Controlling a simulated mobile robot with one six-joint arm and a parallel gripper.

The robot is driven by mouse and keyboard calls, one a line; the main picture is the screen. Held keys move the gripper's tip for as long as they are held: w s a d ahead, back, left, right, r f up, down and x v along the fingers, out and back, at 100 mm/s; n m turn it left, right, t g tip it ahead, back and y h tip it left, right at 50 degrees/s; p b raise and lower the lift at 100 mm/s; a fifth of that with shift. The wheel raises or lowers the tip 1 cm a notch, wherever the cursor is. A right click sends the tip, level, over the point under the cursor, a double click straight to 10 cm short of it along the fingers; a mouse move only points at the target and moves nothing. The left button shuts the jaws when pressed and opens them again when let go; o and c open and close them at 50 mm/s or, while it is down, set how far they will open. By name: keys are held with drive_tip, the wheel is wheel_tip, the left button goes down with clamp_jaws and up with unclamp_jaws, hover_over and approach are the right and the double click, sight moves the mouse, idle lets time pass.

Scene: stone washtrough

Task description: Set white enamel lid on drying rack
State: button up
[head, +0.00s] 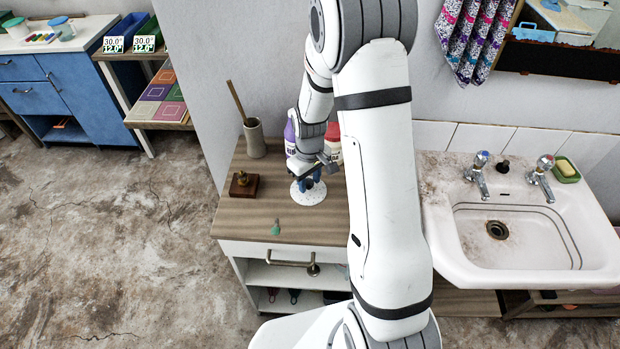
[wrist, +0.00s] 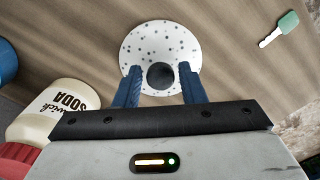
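The white enamel lid (head: 308,194) lies flat on the wooden top of a small cabinet. In the wrist view it is a white disc with dark speckles (wrist: 160,42) and a round dark knob (wrist: 161,76). My gripper (head: 309,180) is right over it, pointing down. In the wrist view its two blue fingers (wrist: 160,72) stand on either side of the knob, with a narrow gap visible on each side, so it looks open. I cannot make out a drying rack in either view.
A soda container (wrist: 62,112) stands close left of my gripper in the wrist view. A purple bottle (head: 290,137), a crock with a stick (head: 255,140) and a brown block (head: 243,184) share the cabinet top (head: 240,215). A green-handled item (head: 276,228) lies in front. A sink (head: 515,240) is at right.

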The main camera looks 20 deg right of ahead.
sight(309, 183)
drive_tip(key=shift+o, duration=1.1)
wheel_tip(309, 183, up, 12)
drive_tip(key=s+r+m+t, duration=0.1)
drive_tip(key=s+r+m, duration=0.1)
drive_tip(key=s+r, duration=0.4)
drive_tip(key=s+r+m+t, duration=0.2)
drive_tip(key=s+r, duration=0.4)
drive_tip(key=s, duration=0.9)
drive_tip(key=shift+d+m+b, duration=0.2)
drive_tip(key=shift+m+b, duration=0.2)
drive_tip(key=shift+m, duration=0.3)
drive_tip(key=shift+c, duration=1.3)
drive_tip(key=shift+w, duration=0.1)
